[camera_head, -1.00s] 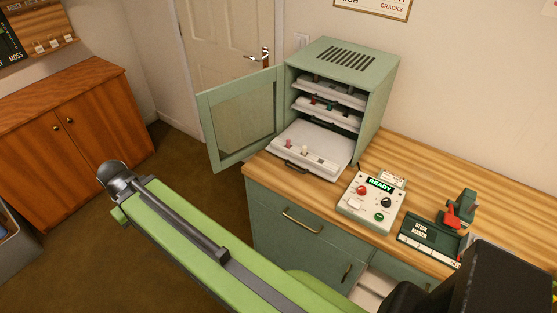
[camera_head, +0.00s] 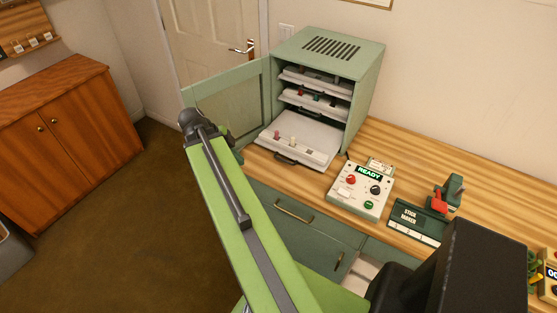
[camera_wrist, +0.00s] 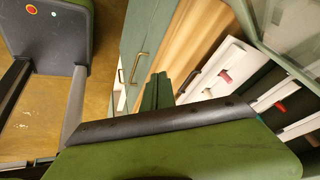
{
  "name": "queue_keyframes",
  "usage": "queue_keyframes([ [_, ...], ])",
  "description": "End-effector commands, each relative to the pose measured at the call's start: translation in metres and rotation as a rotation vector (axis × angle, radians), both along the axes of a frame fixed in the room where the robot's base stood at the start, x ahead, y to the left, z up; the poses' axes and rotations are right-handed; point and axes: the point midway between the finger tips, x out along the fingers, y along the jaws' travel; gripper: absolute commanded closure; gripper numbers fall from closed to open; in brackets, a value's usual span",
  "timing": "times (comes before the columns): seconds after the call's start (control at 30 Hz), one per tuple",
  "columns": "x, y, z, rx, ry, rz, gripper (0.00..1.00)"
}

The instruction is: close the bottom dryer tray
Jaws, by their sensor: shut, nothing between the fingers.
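The green dryer (camera_head: 322,60) stands on the counter with its framed door (camera_head: 228,100) swung open to the left. Its white bottom tray (camera_head: 318,132) is slid out toward the front, with several small coloured sticks on it and a dark handle at its front edge. In the wrist view the bottom tray (camera_wrist: 214,66) lies to the right. My gripper (camera_wrist: 158,90) shows there as two green fingers held together, empty, to the left of the tray and its handle. In the head view my arm's end covers part of the door, and the fingertips are mostly hidden.
Two upper trays (camera_head: 315,103) sit inside the dryer. The control box (camera_head: 360,188) reading READY and the stick maker (camera_head: 420,220) stand on the wooden counter (camera_head: 400,150) to the right. A wooden cabinet (camera_head: 65,130) stands at the left; the floor between is clear.

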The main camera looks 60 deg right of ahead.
Motion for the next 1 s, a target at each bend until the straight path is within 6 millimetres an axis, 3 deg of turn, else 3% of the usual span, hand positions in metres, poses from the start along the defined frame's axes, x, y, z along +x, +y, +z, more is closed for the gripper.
queue_keyframes([
  [0.03, -0.016, -0.019, 0.004, -0.054, -0.029, -0.133, 1.0],
  [0.13, -0.037, -0.042, 0.009, -0.14, -0.079, -0.325, 1.0],
  [0.4, -0.049, -0.054, 0.008, -0.189, -0.108, -0.43, 1.0],
  [0.9, -0.082, -0.094, -0.079, -0.187, -0.107, -0.428, 1.0],
  [1.0, -0.082, -0.111, -0.078, -0.187, -0.108, -0.429, 1.0],
])
